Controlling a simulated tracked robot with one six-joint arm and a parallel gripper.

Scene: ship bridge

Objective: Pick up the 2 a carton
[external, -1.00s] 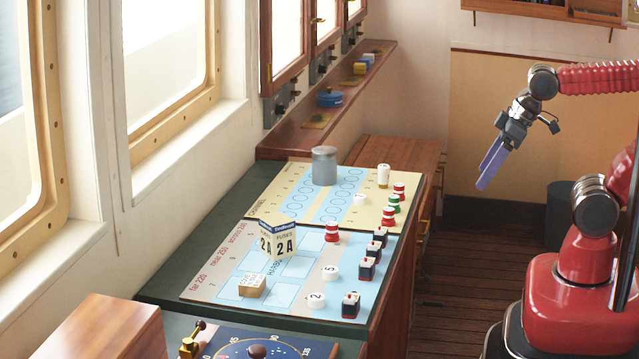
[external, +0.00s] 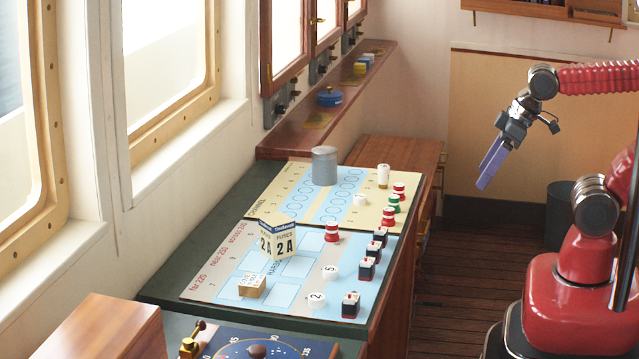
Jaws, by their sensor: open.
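The 2 A carton (external: 278,242) is a small cream and blue box marked "FUSES 2A". It stands upright on the blue chart board (external: 215,289) on the green-topped console. My gripper (external: 487,170) hangs in the air at the right, well away from the carton and above the floor side of the console. Its purple fingers point down and to the left, and nothing shows between them. The gap between the fingers is hard to see from this side.
A small brown box (external: 252,285) lies in front of the carton. A red and white piece (external: 331,232) stands to its right, with several black, red and white blocks (external: 351,305) along the board's right edge. A grey cylinder (external: 325,166) stands behind. White discs (external: 330,272) lie nearby.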

